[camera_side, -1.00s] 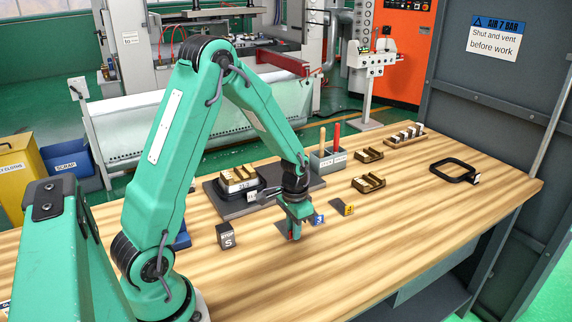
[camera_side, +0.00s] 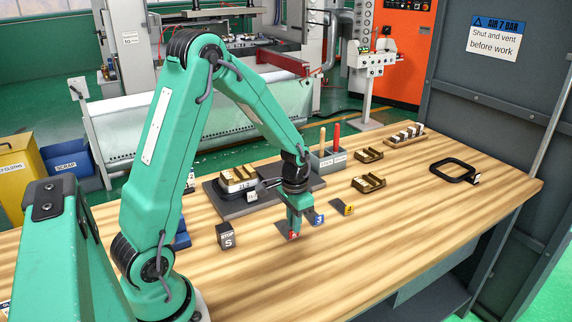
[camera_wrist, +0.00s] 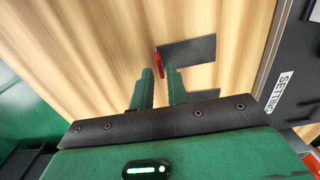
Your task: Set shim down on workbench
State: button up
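A dark flat shim with an upright red tag (camera_side: 293,235) lies on the wooden workbench (camera_side: 400,225). In the wrist view its dark plate (camera_wrist: 190,52) rests on the wood, with the red tag at its left end. My gripper (camera_side: 293,222) is just above the red tag in the side view. Whether the fingers still reach down to the tag's top edge is hard to tell.
A blue-tagged shim (camera_side: 318,219) and a yellow-tagged shim (camera_side: 348,209) lie to the right. A dark STOP block (camera_side: 227,236) stands left. Behind are a dark setting plate (camera_side: 240,209), a grey tool holder (camera_side: 329,160) and small slotted racks (camera_side: 368,183). The front right bench is clear.

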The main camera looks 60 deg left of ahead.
jog(key=shift+r, duration=0.95)
jog(key=o, duration=0.5)
jog(key=shift+o, duration=0.2)
jog(key=shift+r, duration=0.1)
jog(key=shift+r, duration=1.9)
